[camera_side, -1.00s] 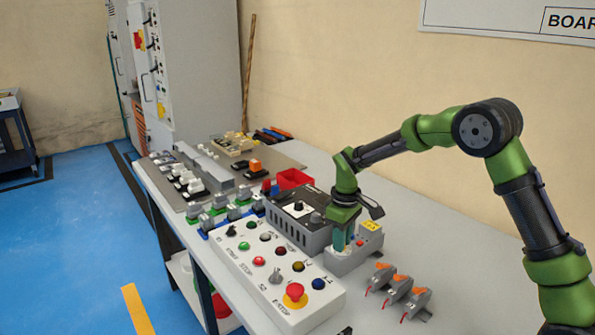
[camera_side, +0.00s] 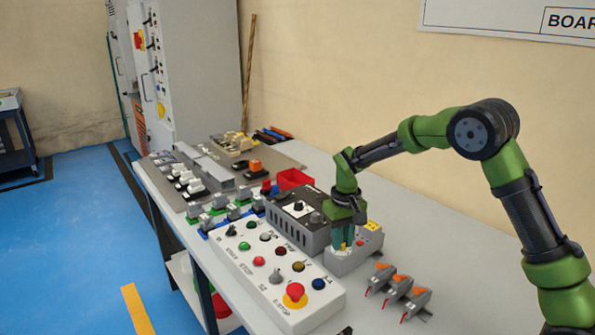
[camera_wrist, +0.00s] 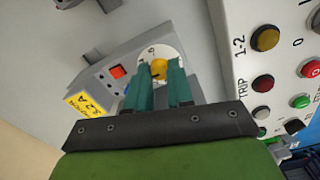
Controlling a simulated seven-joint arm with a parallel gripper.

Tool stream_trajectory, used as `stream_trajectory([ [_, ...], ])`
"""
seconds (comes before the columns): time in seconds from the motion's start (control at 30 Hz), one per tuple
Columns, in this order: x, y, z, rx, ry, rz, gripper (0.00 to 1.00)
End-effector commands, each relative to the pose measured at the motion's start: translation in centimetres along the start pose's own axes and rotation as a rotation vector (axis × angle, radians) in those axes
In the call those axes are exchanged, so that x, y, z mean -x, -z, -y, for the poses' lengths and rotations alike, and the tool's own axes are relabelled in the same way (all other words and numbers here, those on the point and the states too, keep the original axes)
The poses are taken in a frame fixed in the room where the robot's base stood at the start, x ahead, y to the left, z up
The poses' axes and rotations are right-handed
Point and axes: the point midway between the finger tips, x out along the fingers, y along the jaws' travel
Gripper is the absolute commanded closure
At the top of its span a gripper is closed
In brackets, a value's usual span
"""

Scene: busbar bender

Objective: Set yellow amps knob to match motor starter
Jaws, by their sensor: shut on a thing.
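The motor starter is a grey box (camera_side: 358,254) on the table; it also shows in the wrist view (camera_wrist: 92,83). It has a red button (camera_wrist: 117,71) and a yellow label (camera_wrist: 87,102) that seems to read "MOTOR 3.2 A". The yellow amps knob (camera_wrist: 158,68) sits on a pale round dial (camera_wrist: 151,50) whose markings are too small to read. My gripper (camera_wrist: 159,71) has its teal fingers on either side of the knob and is shut on it. In the side view my gripper (camera_side: 346,246) points down at the box, and its fingers partly hide the knob.
A white control panel (camera_side: 270,262) with several buttons and a red emergency stop (camera_side: 296,291) lies close beside the box. A dark-topped grey unit (camera_side: 293,222) stands behind it. Several orange-and-grey levers (camera_side: 398,288) lie to the right. The table at the back right is clear.

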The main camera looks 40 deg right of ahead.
Motion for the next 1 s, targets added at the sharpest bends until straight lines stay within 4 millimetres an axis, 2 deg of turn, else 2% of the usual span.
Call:
stream_trajectory([
  [0.33,0.2,0.0,0.0,-0.004,0.001,0.0,1.0],
  [0.37,0.2,0.0,0.0,-0.004,0.001,-0.001,0.74],
  [0.5,0.1,0.0,0.0,-0.003,0.001,-0.001,0.53],
  [0.83,0.3,0.0,0.0,-0.001,0.0,-0.001,0.53],
  [1.0,2.5,0.1,0.0,-0.001,0.002,-0.005,0.53],
])
